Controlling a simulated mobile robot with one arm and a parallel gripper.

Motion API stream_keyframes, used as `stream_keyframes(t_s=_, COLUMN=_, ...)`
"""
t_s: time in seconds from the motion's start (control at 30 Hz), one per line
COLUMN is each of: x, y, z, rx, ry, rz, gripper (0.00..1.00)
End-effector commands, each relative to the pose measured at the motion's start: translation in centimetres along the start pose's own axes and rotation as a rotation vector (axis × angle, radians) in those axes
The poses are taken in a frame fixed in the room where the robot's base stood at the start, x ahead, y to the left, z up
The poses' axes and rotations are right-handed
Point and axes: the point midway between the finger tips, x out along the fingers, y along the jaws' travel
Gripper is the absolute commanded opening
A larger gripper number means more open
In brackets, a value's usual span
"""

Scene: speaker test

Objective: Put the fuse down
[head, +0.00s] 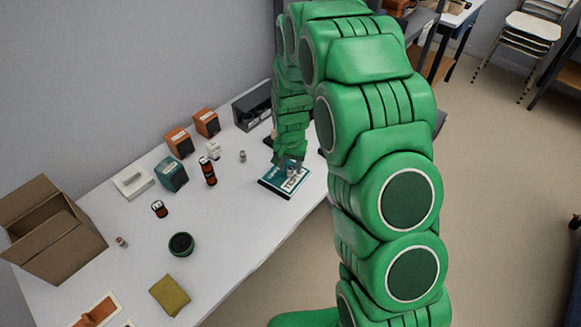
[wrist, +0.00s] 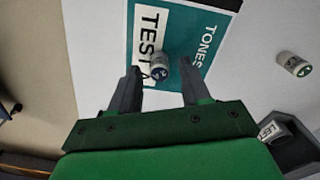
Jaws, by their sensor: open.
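The fuse (wrist: 160,68) appears to be a small grey cylinder with a dark blue mark on its end. In the wrist view it stands on a teal and white card (wrist: 185,72) lettered TEST and TONES. My gripper (wrist: 158,80) is open, its two fingers apart with clear gaps either side of the fuse, which shows just beyond the fingertips. In the head view my gripper (head: 288,162) is low over the card (head: 272,187), near the table's front edge; the fuse is hard to make out there.
A similar small cylinder (wrist: 293,65) stands right of the card. A dark box (wrist: 293,145) labelled LEFT is close to my gripper's right. In the head view, speakers (head: 172,175), an open carton (head: 60,240) and a green round thing (head: 181,245) stand on the white table (head: 225,215).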

Motion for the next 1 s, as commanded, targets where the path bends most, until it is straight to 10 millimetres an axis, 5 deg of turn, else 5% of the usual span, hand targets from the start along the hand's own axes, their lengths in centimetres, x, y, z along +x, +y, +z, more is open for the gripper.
stream_keyframes(t_s=0.7, x=-10.2, y=0.0, z=-0.1, rx=0.000, ry=0.001, rz=0.000, gripper=0.47)
stream_keyframes(t_s=1.0, x=-11.3, y=0.2, z=0.2, rx=-0.002, ry=0.000, rz=0.000, gripper=0.47)
